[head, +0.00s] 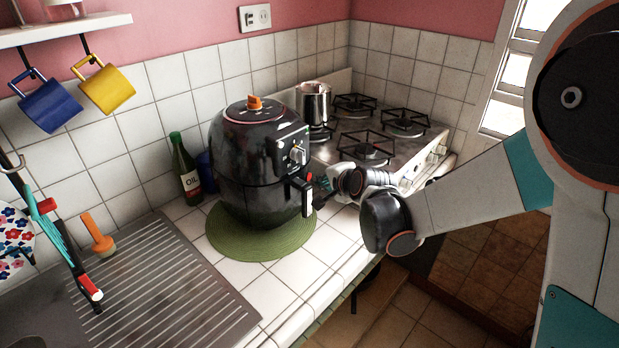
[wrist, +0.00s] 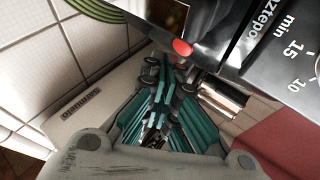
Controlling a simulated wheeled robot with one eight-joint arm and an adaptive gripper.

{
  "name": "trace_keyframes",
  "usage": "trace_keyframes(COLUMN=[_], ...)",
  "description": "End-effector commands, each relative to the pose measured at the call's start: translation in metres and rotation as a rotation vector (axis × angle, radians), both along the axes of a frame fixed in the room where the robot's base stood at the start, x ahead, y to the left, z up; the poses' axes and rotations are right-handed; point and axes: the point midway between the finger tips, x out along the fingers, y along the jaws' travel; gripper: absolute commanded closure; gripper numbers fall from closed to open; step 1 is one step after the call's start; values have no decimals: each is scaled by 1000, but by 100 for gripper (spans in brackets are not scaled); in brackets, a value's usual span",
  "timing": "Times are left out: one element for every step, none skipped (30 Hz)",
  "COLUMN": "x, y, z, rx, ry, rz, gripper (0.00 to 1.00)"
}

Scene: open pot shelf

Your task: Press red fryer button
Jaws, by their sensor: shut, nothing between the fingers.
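The black air fryer (head: 262,165) stands upright on a round green mat (head: 228,243) on the tiled counter. It has an orange knob on its lid and a front handle. In the wrist view, the fryer's dark front (wrist: 225,22) fills the upper right. Its red oval button (wrist: 182,47) shows at the top centre, just beyond my fingertips. My gripper (wrist: 166,74), with teal fingers, is shut and empty. In the head view my gripper (head: 325,183) is at the right of the fryer's handle, close to it. I cannot tell whether the fingertips touch the button.
A gas stove (head: 372,140) with a metal pot (head: 313,104) stands behind and right of the fryer. A green oil bottle (head: 185,168) is to its left. A sink drainer (head: 165,285) lies at the front left. Mugs hang from a shelf. Bare counter lies before the mat.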

Motion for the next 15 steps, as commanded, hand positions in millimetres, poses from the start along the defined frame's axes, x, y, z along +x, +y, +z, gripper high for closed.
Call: trace_keyframes(x=[0, 0, 0, 0, 0, 0, 0, 0, 0, 1, 1, 2, 2, 3, 3], y=[0, 0, 0, 0, 0, 0, 0, 0, 1, 2, 3, 4, 5, 6, 7], z=[0, 0, 0, 0, 0, 0, 0, 0, 0, 0, 0, 0, 0, 0, 0], rx=[0, 0, 0, 0, 0, 0, 0, 0, 0, 0, 0, 0, -1, -1, -1], ry=[0, 0, 0, 0, 0, 0, 0, 0, 0, 0, 0, 0, 0, 0, 0], rz=[0, 0, 0, 0, 0, 0, 0, 0, 0, 0, 0, 0, 1, 1, 1], gripper=[100, 100, 100, 100, 100, 100, 100, 100, 100, 100, 100, 100, 100, 100, 100])
